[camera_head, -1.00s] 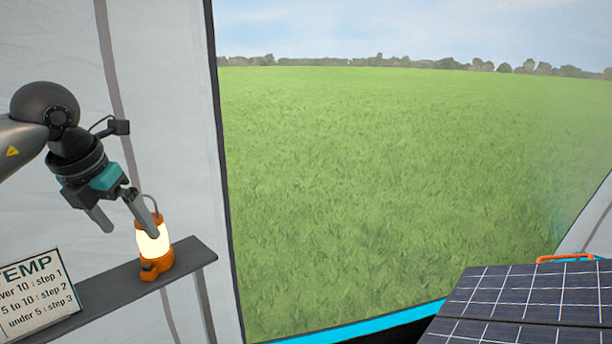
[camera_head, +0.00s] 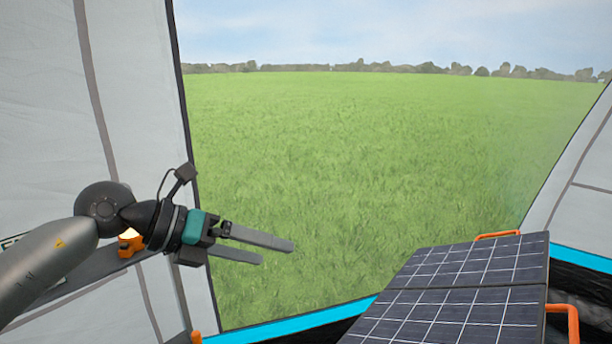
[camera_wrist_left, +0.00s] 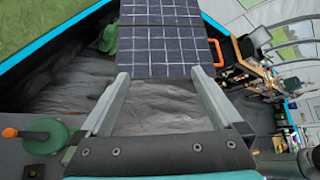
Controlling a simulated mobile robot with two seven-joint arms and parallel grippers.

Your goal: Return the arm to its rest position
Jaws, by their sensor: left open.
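My left gripper (camera_head: 278,251) is in the lower left of the head view, with its fingers pointing right. It is open and empty, and its two fingers stand apart. My left arm comes in from the lower left. An orange lantern (camera_head: 130,243) with a lit body stands on the grey shelf (camera_head: 85,274), behind my arm and partly hidden by it. My right gripper is not in view.
A dark folding solar panel (camera_head: 460,285) with orange handles lies at the lower right; it also shows in the left wrist view (camera_wrist_left: 160,42). A green object with an orange knob (camera_wrist_left: 45,135) is at the left wrist view's lower left. A cluttered area (camera_wrist_left: 265,70) is at its right.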

